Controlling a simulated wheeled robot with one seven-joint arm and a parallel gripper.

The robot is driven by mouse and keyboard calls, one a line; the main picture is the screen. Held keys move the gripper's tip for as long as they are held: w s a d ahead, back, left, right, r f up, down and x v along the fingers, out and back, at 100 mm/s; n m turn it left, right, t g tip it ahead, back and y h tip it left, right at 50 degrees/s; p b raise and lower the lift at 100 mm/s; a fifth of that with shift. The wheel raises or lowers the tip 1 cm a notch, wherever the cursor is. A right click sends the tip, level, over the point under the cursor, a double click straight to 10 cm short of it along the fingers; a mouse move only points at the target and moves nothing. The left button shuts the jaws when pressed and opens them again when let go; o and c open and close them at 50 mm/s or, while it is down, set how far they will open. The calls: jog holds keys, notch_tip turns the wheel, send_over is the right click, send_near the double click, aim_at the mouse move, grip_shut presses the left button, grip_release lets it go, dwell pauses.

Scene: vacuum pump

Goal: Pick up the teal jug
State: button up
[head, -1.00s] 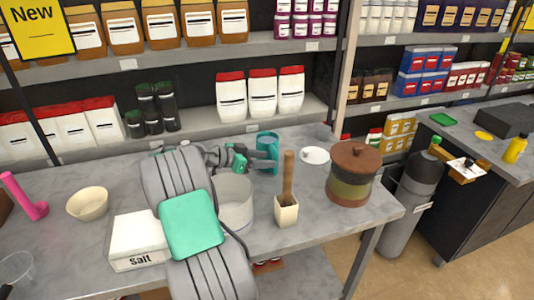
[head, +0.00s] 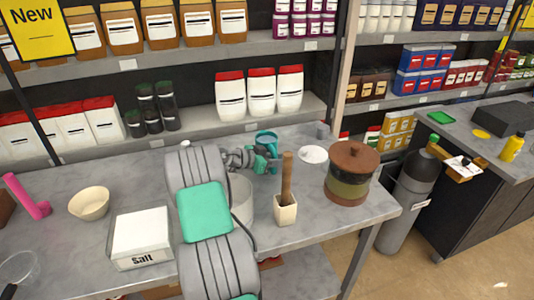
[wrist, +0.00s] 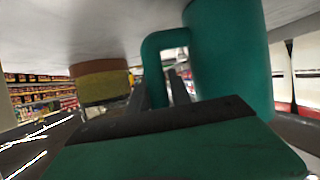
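The teal jug (head: 266,137) stands upright near the back of the grey table. In the wrist view its round body (wrist: 228,60) fills the right side and its handle (wrist: 153,65) curves out to the left. My gripper (head: 266,160) is at the jug, overlapping its lower part in the head view. In the wrist view my two grey fingers (wrist: 160,92) lie on either side of the handle. I cannot tell whether they press on it. The jug's lower part is partly hidden by my gripper in the head view.
A beige holder (head: 285,211) with a wooden handle stands just in front of the jug. A pale pot (head: 243,205) is partly hidden behind my arm. A brown lidded crock (head: 350,175) stands to the right, with a white dish (head: 313,155) between. A salt box (head: 141,237) is at left.

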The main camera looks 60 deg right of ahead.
grip_shut()
dwell(0.8)
jog(key=shift+r, duration=0.1)
